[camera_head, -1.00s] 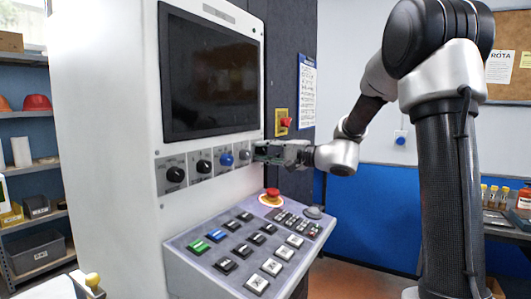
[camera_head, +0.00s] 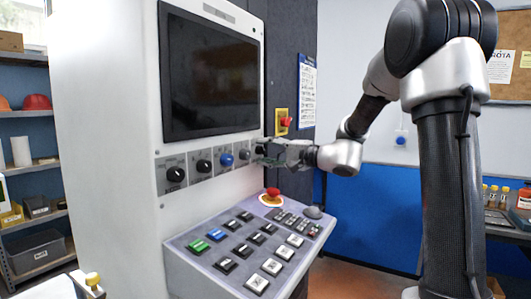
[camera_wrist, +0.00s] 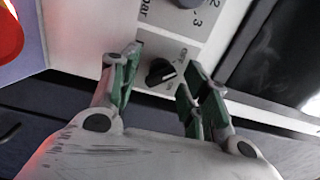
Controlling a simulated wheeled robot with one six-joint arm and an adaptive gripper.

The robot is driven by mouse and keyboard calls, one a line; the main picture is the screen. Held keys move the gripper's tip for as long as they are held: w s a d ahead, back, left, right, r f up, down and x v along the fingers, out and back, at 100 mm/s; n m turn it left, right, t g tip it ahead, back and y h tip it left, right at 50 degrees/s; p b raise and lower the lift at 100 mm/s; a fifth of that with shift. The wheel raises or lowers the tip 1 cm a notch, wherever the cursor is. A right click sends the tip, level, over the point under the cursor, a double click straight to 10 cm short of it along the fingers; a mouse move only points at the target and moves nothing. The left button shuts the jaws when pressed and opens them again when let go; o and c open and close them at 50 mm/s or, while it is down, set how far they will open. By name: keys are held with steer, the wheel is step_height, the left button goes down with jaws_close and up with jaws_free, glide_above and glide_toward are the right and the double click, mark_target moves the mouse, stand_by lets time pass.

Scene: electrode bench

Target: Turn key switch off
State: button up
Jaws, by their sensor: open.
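The key switch (camera_wrist: 160,72) is a small black knob on a light label plate, marked with on/off lettering, at the end of a row of knobs under the screen. In the wrist view it lies between and just beyond the fingertips of my gripper (camera_wrist: 158,78). The fingers are green-padded, spread apart, one on each side of the knob, with no clear contact. In the head view my gripper (camera_head: 266,152) is at the right end of the knob row and hides most of the key switch.
Left of it on the white cabinet are a grey knob (camera_head: 244,154), a blue knob (camera_head: 227,160) and black knobs (camera_head: 204,166). The dark screen (camera_head: 212,72) is above. Below is a sloped button panel (camera_head: 205,262) with a red emergency stop (camera_head: 273,194).

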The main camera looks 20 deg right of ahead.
steer(key=v, duration=1.1)
steer(key=shift+s, duration=0.1)
